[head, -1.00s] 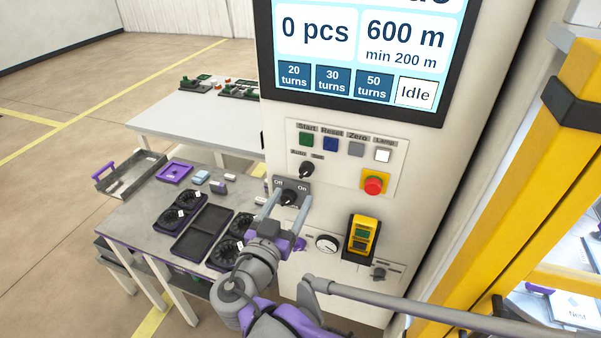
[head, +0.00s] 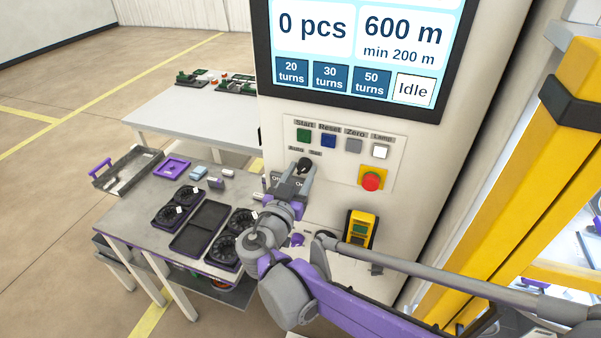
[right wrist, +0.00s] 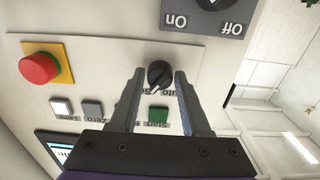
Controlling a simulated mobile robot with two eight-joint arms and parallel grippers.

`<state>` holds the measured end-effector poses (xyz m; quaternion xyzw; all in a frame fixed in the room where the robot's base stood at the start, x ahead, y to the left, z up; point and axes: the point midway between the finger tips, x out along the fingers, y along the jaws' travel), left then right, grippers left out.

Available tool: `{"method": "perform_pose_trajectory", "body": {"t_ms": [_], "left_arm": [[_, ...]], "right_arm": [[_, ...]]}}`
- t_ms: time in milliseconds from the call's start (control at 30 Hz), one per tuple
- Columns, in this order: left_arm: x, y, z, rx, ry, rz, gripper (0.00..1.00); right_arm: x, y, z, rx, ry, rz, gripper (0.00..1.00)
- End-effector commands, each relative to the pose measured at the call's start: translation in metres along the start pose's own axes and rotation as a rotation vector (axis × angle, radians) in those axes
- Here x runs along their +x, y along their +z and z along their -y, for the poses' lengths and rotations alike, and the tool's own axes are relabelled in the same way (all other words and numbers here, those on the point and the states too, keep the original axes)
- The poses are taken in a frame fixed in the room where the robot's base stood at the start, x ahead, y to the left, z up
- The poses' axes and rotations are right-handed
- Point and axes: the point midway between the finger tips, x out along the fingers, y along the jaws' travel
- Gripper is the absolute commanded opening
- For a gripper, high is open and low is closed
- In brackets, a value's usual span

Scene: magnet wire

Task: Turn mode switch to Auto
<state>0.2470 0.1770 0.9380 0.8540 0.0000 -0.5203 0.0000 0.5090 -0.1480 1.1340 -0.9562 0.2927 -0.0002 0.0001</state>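The mode switch (head: 304,165) is a black rotary knob on the cream cabinet panel, below the Start and Reset buttons. It also shows in the right wrist view (right wrist: 158,74), with a light pointer mark; its labels are partly hidden. My right gripper (head: 297,172) is open at the knob. In the right wrist view its two fingers (right wrist: 158,78) stand on either side of the knob, with gaps visible. Whether the fingertips reach around it in depth is hard to tell. My left gripper is not in view.
Nearby are the green Start button (head: 303,136), the red emergency button (head: 371,180) and the Off/On switch plate (right wrist: 222,18). A yellow device (head: 360,229) hangs lower right. A table with black trays (head: 201,228) stands left. A yellow frame (head: 560,150) is at right.

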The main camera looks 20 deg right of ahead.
Motion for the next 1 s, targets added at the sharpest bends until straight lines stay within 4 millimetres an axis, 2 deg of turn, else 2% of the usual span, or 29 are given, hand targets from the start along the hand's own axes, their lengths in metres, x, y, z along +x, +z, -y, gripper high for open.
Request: {"method": "perform_pose_trajectory", "body": {"t_ms": [33, 233, 667, 1000], "left_arm": [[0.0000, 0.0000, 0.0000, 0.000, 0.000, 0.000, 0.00], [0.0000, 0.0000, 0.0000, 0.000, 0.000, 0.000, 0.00], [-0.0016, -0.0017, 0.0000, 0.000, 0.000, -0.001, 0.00], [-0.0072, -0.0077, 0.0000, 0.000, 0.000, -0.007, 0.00]], "right_arm": [[-0.0001, 0.0000, 0.0000, 0.000, 0.000, 0.000, 0.36], [-0.0002, 0.0000, 0.0000, 0.000, 0.000, 0.000, 0.00], [-0.0002, -0.0004, 0.0000, -0.054, 0.000, 0.000, 0.00], [0.0000, -0.0010, -0.0003, -0.298, 0.000, 0.000, 0.00]]}}
